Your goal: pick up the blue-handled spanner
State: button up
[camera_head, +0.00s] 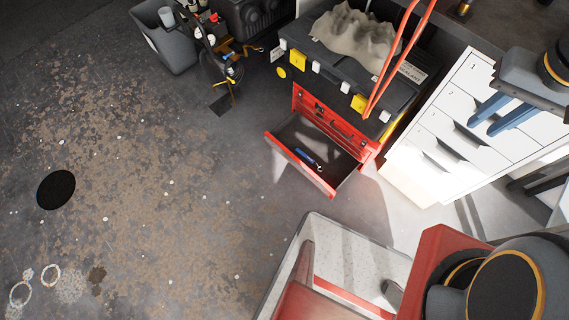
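The blue-handled spanner (306,158) lies inside the open bottom drawer (292,162) of a red tool chest (330,122). Its blue handle points to the upper left and its metal end to the lower right. My gripper (502,118) is at the right edge of the view, with two blue-grey fingers pointing left. The fingers are apart, with nothing seen between them. It is in front of the white drawer cabinet, well to the right of the spanner and not touching it.
A black toolbox (325,67) with a grey cloth (350,38) stands on the red chest. A red bar (399,58) leans beside it. A white drawer cabinet (465,127) is at right. A grey bin (163,42) stands at the upper left. The floor left of the drawer is mostly clear.

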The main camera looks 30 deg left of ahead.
aim_at(311, 160)
jog(key=u, duration=2.2)
jog(key=k, duration=0.85)
jog(key=z, duration=0.8)
jog(key=i, duration=0.95)
